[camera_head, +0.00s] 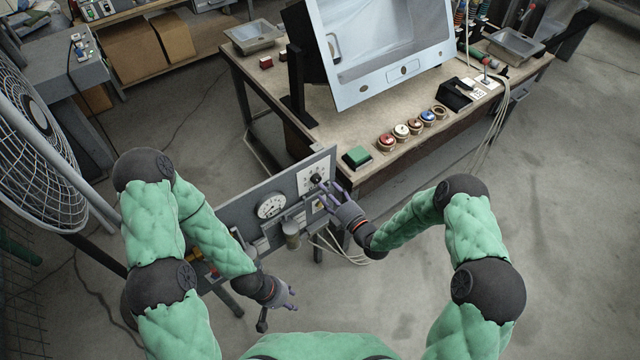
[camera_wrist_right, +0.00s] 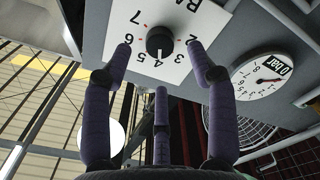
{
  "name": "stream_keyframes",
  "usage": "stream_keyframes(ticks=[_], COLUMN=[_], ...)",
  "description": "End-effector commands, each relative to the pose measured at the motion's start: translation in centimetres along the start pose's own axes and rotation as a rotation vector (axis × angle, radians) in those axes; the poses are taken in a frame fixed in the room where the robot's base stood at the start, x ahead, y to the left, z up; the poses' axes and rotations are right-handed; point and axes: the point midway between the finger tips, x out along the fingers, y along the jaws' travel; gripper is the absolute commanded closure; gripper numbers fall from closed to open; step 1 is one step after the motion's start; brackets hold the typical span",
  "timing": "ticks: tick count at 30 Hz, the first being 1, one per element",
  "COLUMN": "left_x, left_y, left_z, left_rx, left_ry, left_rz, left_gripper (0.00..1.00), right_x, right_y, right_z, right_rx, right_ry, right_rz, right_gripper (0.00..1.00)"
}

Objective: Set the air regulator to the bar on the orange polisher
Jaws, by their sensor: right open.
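The air regulator's black knob (camera_wrist_right: 159,42) sits on a white numbered plate (camera_wrist_right: 180,75) on a grey panel. In the wrist view its pale mark points down, near the 4. The knob also shows in the head view (camera_head: 316,179). A round pressure gauge (camera_wrist_right: 274,80) is beside the plate; its exact reading is unclear. My right gripper (camera_wrist_right: 159,58) is open and empty, fingers spread before the knob, contact unclear. It also shows in the head view (camera_head: 332,192). My left gripper (camera_head: 291,296) hangs low, below the panel; its opening is unclear. I cannot identify an orange polisher.
The grey panel (camera_head: 238,207) stands at the front of a workbench (camera_head: 345,132). A green block (camera_head: 356,157) and several coloured round items (camera_head: 401,131) lie along the bench edge. A large framed pane (camera_head: 385,45) leans above. A fan (camera_head: 40,150) is at left. The right floor is clear.

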Motion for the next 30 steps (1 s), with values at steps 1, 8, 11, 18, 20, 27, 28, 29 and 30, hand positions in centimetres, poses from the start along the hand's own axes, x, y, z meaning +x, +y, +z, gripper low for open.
stream_keyframes(ticks=[1,8,11,18,20,27,28,29,30], left_x=[0.2,0.5,0.5,0.5,0.5,0.5,0.5,0.5,0.5], left_y=[-0.1,-0.2,-0.2,-0.2,-0.2,-0.2,-0.2,-0.2,-0.2], left_z=[0.0,0.0,0.0,0.0,0.0,0.0,0.0,0.0,0.0], left_rx=[0.000,0.000,0.000,0.000,0.000,0.000,0.000,0.000,0.000], left_ry=[0.000,0.000,0.000,0.000,0.000,0.000,0.000,0.000,0.000], left_rz=[0.000,0.000,0.000,0.000,0.000,0.000,0.000,0.000,0.000], left_gripper=[0.60,0.60,0.60,0.60,0.60,0.60,0.60,0.60,0.60], right_x=[1.0,3.8,4.4,4.7,4.7,4.7,4.7,4.7,4.7], right_y=[-0.1,-0.1,0.0,0.0,0.0,0.0,0.0,0.0,0.0], right_z=[0.0,0.0,0.0,0.1,0.0,0.1,0.1,0.1,0.1], right_rx=[-0.002,0.000,0.001,0.003,0.003,0.002,0.002,0.002,0.002], right_ry=[0.003,0.001,-0.001,-0.002,-0.002,-0.002,-0.002,-0.002,-0.003], right_rz=[0.000,0.000,0.000,-0.001,-0.001,0.000,0.000,-0.001,-0.001], right_gripper=[0.42,0.42,0.42,0.42,0.42,0.98,0.98,0.98,0.98])
